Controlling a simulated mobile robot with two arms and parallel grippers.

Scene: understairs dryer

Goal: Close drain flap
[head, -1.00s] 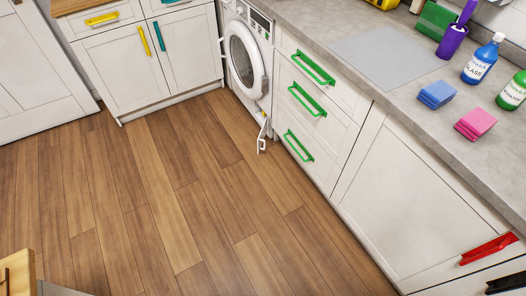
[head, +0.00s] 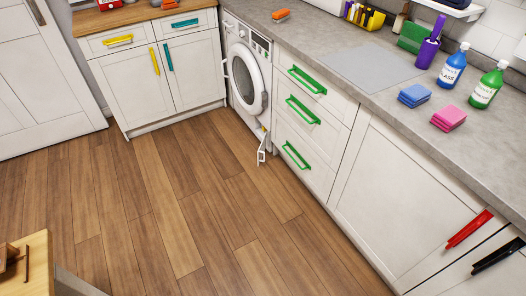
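The white dryer (head: 238,92) stands in the corner between the cabinets, with its round door (head: 246,78) facing the floor area. The drain flap (head: 262,148) at the dryer's lower right front sticks out and hangs down, so it stands open. It is small in this view, and the opening behind it is hard to make out. Neither of my grippers is in view, and nothing touches the flap.
Green-handled drawers (head: 306,110) stand right beside the dryer. The yellow- and teal-handled cabinet (head: 133,85) is at its left. The wooden floor (head: 170,210) in front is clear. A wooden tabletop corner (head: 38,262) enters at lower left.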

